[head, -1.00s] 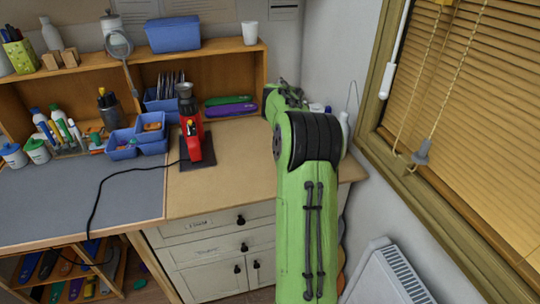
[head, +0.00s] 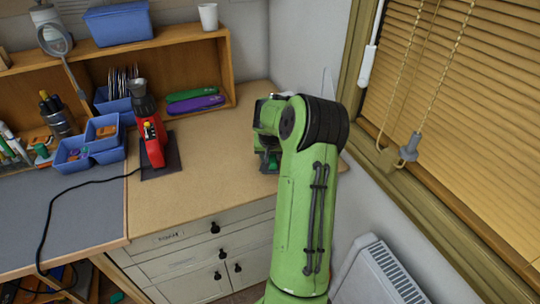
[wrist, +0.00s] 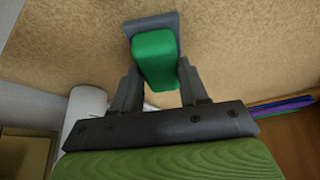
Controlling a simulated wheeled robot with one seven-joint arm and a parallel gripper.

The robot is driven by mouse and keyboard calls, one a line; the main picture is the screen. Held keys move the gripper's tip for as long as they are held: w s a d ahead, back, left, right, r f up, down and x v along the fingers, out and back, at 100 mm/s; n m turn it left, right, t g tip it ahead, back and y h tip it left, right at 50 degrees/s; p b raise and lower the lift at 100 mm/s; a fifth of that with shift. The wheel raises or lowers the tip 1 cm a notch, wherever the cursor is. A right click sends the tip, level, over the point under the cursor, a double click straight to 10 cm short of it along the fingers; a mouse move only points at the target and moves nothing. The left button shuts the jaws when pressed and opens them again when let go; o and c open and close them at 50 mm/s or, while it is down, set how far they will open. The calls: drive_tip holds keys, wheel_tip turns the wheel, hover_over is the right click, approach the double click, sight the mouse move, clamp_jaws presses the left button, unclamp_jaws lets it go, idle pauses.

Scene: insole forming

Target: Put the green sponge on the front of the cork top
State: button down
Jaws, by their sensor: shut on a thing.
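The green sponge (wrist: 156,55) is between the two dark fingers of my gripper (wrist: 158,72) in the wrist view. My gripper is shut on it. A dark grey flat piece (wrist: 150,22) shows at the sponge's far end; I cannot tell if it is part of it. The cork top (head: 205,165) is the tan work surface at the middle in the head view, and it fills the background of the wrist view. In the head view my gripper (head: 268,162) is over its right side, partly hidden by my arm. Whether the sponge touches the top is unclear.
A red tool (head: 150,140) stands on a dark mat at the back left of the cork top. Purple (head: 195,104) and green (head: 191,91) insoles lie in the shelf behind. A grey mat (head: 80,215) is at left. The front middle is clear.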

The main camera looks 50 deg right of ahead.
drive_tip(key=c, duration=0.6)
unclamp_jaws()
